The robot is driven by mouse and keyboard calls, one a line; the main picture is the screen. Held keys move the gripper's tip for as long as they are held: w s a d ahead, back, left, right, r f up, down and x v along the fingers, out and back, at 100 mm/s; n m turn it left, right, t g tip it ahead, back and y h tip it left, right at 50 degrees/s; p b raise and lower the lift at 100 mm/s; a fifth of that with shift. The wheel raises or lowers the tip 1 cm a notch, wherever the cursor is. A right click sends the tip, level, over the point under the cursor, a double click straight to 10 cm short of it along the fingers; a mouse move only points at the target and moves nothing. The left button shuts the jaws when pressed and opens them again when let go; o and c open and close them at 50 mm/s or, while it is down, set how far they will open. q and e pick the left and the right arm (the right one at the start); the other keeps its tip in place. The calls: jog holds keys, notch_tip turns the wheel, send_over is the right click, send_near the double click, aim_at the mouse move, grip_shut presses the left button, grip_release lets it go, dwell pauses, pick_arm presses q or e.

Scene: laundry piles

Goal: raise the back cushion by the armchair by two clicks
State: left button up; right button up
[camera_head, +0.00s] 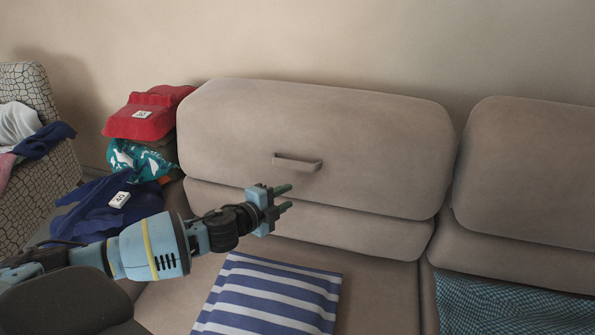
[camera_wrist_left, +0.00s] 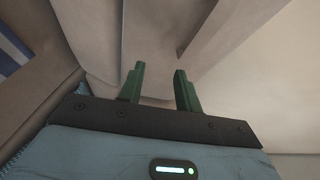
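The back cushion by the armchair (camera_head: 380,150) is a beige padded block on the sofa's left part, with a small bar handle (camera_head: 297,163) on its front. A second beige band of backrest shows below it. My left gripper (camera_head: 287,198) is in front of the cushion's lower part, just below and left of the handle. Its green fingers are apart with nothing between them, also in the left wrist view (camera_wrist_left: 160,75). The handle cannot be made out for sure in the left wrist view. My right gripper is not in view.
The patterned armchair (camera_head: 45,190) with clothes on it stands at the left. A pile with a red garment (camera_head: 145,118), teal cloth (camera_head: 135,158) and blue cloth (camera_head: 95,215) lies beside the cushion. A striped cushion (camera_head: 270,297) lies on the seat. Another back cushion (camera_head: 530,170) stands right.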

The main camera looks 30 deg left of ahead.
aim_at(294, 166)
pick_arm(q)
jog(key=w+a+r+m, duration=0.1)
jog(key=w+a+r, duration=0.2)
jog(key=a+r, duration=0.1)
jog(key=shift+t+y, duration=0.4)
jog(key=shift+d+b+x, duration=0.15)
jog(key=shift+b+x, duration=0.2)
jog(key=shift+x, duration=1.6)
jog(key=shift+d+b+x, duration=0.1)
jog(key=shift+b+x, duration=0.25)
jog(key=shift+x, duration=1.6)
jog(key=shift+f, duration=0.1)
grip_shut()
